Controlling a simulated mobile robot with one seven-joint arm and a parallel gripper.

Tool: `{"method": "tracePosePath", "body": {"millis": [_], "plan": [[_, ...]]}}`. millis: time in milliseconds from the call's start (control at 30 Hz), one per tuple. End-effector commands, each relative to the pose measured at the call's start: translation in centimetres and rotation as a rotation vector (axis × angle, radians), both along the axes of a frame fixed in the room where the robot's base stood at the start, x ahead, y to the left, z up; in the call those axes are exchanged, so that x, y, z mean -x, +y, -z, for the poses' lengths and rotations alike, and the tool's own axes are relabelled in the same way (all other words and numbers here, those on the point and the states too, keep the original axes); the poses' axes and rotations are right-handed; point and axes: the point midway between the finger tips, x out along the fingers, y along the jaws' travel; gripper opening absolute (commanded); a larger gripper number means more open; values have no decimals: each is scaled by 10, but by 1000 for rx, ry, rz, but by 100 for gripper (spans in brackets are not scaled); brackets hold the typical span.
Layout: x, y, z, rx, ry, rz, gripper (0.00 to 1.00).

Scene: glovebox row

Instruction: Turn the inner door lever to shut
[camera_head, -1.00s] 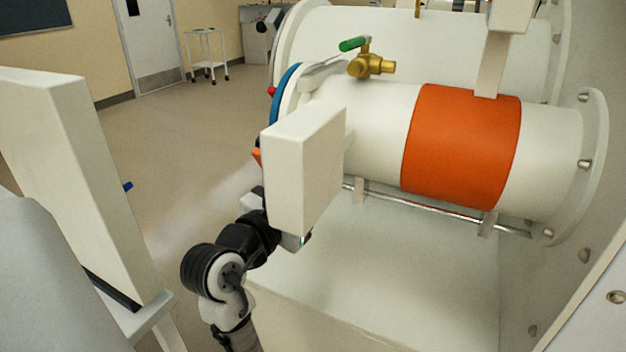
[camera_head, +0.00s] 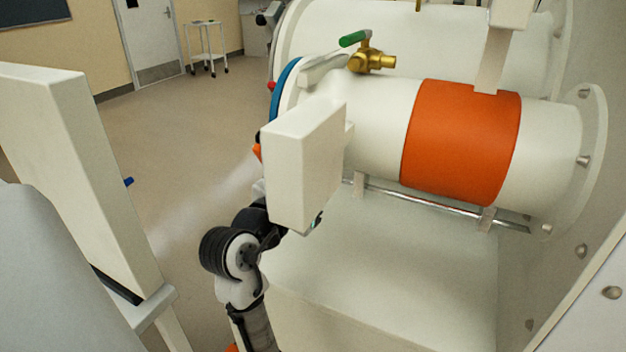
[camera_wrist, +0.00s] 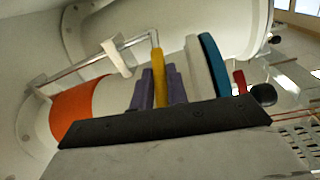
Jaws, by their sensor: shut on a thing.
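In the wrist view, the inner door lever (camera_wrist: 157,63) is a yellow handle at the bent end of a steel rod (camera_wrist: 95,69) along the white tube. My gripper (camera_wrist: 160,80) has its purple fingers on either side of the yellow handle, shut on it. The handle's lower part is hidden by the gripper's dark body. In the head view the same rod (camera_head: 430,205) runs under the tube, but the lever and gripper are hidden behind a pale box. The tube's blue-rimmed end door (camera_wrist: 212,65) is close beside the gripper.
The tube carries an orange band (camera_head: 462,142) and a brass valve with a green handle (camera_head: 355,38). The pale box (camera_head: 305,165) stands in front of the tube's end. A red part (camera_wrist: 239,82) and black knob (camera_wrist: 263,95) sit by the door. Floor at left is open.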

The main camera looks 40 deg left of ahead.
Motion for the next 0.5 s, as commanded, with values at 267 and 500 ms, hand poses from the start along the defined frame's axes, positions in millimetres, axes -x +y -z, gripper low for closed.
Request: {"method": "tracePosePath", "body": {"millis": [267, 500], "plan": [[1, 0, 3, -4, -12, 1, 0], [3, -1, 14, -21, -84, 2, 0]]}}
